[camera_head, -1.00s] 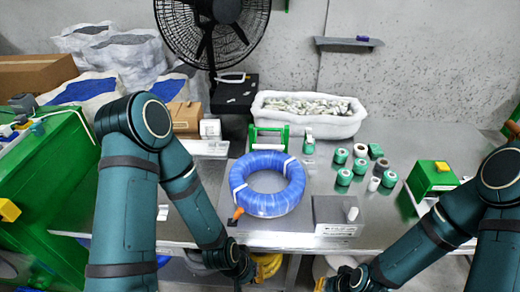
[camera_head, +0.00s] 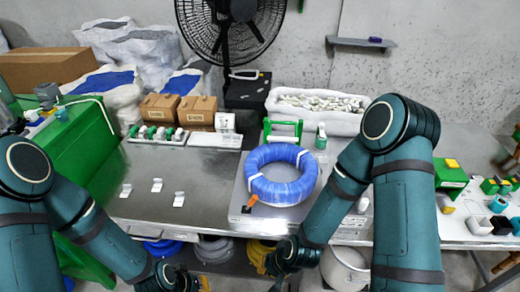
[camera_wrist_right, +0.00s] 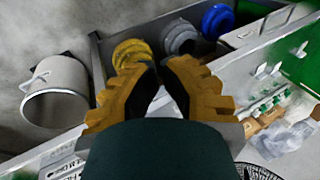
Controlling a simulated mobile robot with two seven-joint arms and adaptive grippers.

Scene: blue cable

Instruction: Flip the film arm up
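A blue cable coil (camera_head: 281,192) lies on a grey base plate (camera_head: 240,205) near the table's middle. A green frame with a crossbar (camera_head: 283,130) stands right behind the coil. I cannot tell which part is the film arm. My right gripper (camera_head: 270,265) is at the table's front edge, in front of the coil; in the right wrist view its yellow-brown fingers (camera_wrist_right: 159,66) come together at the tips with nothing between them. My left gripper (camera_head: 188,284) is low at the bottom edge, mostly cut off.
A white rack with green rolls (camera_head: 160,134) and small white pieces (camera_head: 157,185) are on the left of the table. A white bin (camera_head: 320,108) stands behind the coil. Coils and a white bucket (camera_head: 345,268) are below the table.

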